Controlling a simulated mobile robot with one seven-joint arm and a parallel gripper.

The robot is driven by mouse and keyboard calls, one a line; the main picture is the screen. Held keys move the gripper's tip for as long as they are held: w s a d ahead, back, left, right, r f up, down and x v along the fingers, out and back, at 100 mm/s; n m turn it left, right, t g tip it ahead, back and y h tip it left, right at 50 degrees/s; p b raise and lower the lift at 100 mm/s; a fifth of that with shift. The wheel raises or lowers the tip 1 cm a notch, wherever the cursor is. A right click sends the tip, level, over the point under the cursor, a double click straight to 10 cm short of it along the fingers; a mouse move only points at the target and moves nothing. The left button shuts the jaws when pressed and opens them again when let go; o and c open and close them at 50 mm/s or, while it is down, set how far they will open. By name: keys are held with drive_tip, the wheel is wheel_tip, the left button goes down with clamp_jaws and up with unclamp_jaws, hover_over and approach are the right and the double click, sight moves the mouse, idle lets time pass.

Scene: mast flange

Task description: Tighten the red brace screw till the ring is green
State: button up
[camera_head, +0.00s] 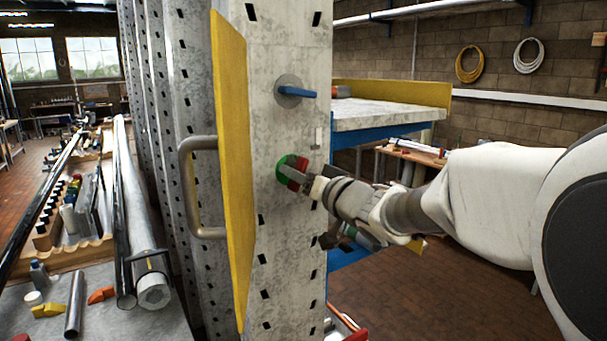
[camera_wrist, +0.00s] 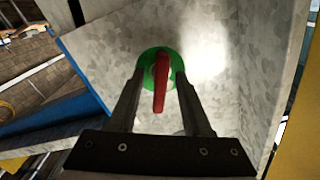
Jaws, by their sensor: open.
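The red brace screw (camera_wrist: 160,83) has a long flat red handle and sits in the middle of a round green ring (camera_wrist: 147,58) on the galvanised mast face. In the head view the green ring (camera_head: 284,170) shows at the mast's front, with part of the red screw (camera_head: 298,168) beside my fingers. My gripper (camera_wrist: 158,82) is open, with one finger on each side of the red handle. In the wrist view I see a gap between each finger and the handle. My gripper (camera_head: 300,177) hides part of the screw in the head view.
A blue lever on a round plate (camera_head: 297,92) is above the screw. A yellow plate (camera_head: 232,150) with a grey handle (camera_head: 190,185) stands left of it. A shelf (camera_head: 385,115) with a yellow edge is behind, right. A bench with pipes and tools is at left.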

drive_tip(key=v, duration=0.5)
drive_tip(key=shift+p, duration=0.3)
idle(0.4)
drive_tip(key=s+d+f+m+g+h+b, duration=0.1)
drive_tip(key=s+d+f+m+h+b, duration=0.1)
drive_tip(key=s+d+f+h, duration=0.4)
drive_tip(key=s+d+f+m+g+h+b, duration=0.1)
drive_tip(key=s+d+f+m+h+b, duration=0.2)
drive_tip(key=d, duration=0.5)
drive_tip(key=s+f+n+g+b, duration=0.1)
drive_tip(key=s+f+g, duration=0.2)
drive_tip(key=s+f, duration=0.3)
drive_tip(key=s+f+n+g+h+b, duration=0.1)
drive_tip(key=s+f+g, duration=0.3)
drive_tip(key=s, duration=1)
wheel_tip(320, 180, down, 2)
drive_tip(key=shift+f+n, duration=0.2)
drive_tip(key=shift+n, duration=0.3)
